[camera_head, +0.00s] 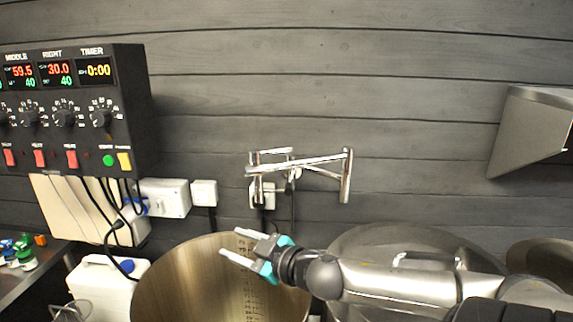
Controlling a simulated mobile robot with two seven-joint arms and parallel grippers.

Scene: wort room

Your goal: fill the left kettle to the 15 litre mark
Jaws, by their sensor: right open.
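An open steel kettle (170,285), the leftmost kettle in view, stands at the bottom centre. Dark volume marks run down its inner wall. Its bottom and any water level are out of view, and the marks are too small to read. A chrome jointed tap (310,162) on the back wall reaches out above and to the right of this kettle. My right gripper (232,244), with pale fingers and teal pads, is open and empty. It appears in front of the kettle's upper part, below the tap and apart from it. My left gripper is out of view.
A lidded kettle (372,240) stands to the right, partly behind my right arm. Another round vessel (545,257) is at the far right. A control panel (130,110) hangs at upper left. A white canister (95,280) stands left of the open kettle. A steel hood (535,130) juts from the wall.

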